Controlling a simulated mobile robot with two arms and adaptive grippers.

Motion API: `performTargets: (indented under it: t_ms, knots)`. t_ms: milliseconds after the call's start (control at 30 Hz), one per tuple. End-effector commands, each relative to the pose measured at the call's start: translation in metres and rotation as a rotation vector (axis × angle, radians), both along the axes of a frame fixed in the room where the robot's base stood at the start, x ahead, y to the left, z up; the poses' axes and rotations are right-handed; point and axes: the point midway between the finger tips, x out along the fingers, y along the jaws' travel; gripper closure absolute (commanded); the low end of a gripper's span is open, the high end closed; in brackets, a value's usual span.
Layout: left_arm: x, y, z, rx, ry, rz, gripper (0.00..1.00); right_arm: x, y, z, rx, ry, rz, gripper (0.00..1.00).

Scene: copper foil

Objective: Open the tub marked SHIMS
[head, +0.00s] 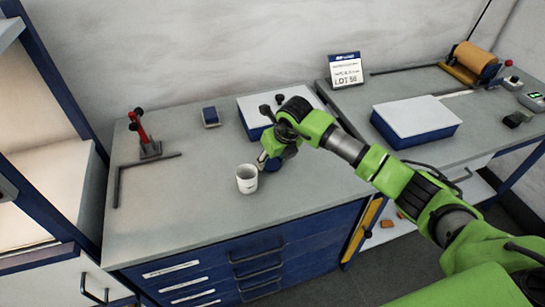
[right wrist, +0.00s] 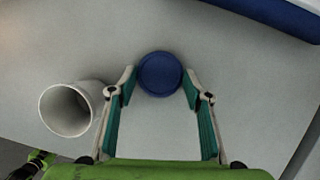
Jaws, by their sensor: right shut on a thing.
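A small white tub (head: 247,179) stands upright on the grey bench, open at the top. Faint marks on its side are too small to read. It shows in the right wrist view (right wrist: 70,108) left of the fingers, its inside pale. A round blue lid (right wrist: 160,73) lies between the fingertips of my right gripper (right wrist: 160,82), which is shut on it. In the head view the blue lid (head: 273,165) shows just right of the tub, below my right gripper (head: 268,160). I cannot tell whether the lid touches the bench. My left gripper is not in view.
A red toggle clamp (head: 140,130) and a dark angle bar lie at the left. A small blue box (head: 210,116) and a white-topped blue box (head: 252,117) stand at the back. Another white-topped box (head: 415,118) and a copper roll (head: 475,58) are right. The bench front is clear.

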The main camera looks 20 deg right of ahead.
Motion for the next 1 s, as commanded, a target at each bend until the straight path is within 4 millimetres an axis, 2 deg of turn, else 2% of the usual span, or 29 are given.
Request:
performTargets:
  t_ms: [200, 233, 300, 600, 767, 1000]
  knots:
    - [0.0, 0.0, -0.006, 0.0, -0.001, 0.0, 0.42, 0.0, 0.0, -0.005, 0.0, 0.0, 0.0, 0.8]
    - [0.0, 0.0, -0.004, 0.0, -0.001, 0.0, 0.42, 0.0, 0.0, -0.003, 0.0, 0.0, 0.0, 0.5]
    - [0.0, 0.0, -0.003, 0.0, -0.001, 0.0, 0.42, 0.0, 0.0, -0.003, 0.0, 0.0, 0.0, 0.38]
    - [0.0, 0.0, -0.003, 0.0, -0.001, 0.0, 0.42, 0.0, 0.0, -0.002, 0.0, 0.001, 0.0, 0.38]
    - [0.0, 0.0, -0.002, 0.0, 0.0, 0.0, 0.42, -0.002, -0.001, 0.006, 0.0, -0.001, 0.0, 0.38]
    - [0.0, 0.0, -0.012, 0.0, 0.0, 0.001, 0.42, -0.019, -0.006, 0.05, 0.0, -0.006, 0.001, 0.38]
